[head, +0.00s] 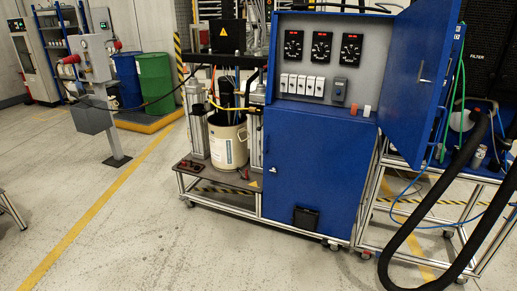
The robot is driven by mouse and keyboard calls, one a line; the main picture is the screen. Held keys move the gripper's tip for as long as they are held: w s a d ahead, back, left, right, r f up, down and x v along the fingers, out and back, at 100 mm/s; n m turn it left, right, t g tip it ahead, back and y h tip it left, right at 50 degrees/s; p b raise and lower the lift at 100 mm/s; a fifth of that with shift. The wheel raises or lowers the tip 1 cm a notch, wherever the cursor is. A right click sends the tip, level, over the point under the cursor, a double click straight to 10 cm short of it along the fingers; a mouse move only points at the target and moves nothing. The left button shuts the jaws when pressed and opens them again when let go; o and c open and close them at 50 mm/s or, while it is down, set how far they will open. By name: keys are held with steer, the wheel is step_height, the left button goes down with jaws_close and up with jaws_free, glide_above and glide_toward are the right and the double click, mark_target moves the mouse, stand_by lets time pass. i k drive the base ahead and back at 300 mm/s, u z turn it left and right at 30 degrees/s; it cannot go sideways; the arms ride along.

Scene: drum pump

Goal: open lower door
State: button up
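The lower door (315,165) is a flat blue panel on the front of the blue cabinet, below the control panel. It looks closed, flush with the cabinet front. A small light handle or latch (273,170) shows near its left edge. A small black box (305,219) sits low on the door. The upper door (417,80) stands swung open to the right, with a silver handle on it. My gripper is not in view.
A drum pump frame with a cream drum (228,142) stands left of the cabinet. A thick black hose (428,205) loops to the floor at the right, beside a trolley. A pedestal control box (92,60) stands at left. The floor (180,245) in front is clear.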

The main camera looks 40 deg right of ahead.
mark_target(322, 163)
steer(key=z, duration=0.15)
steer(key=i, duration=0.95)
steer(key=u, duration=0.1)
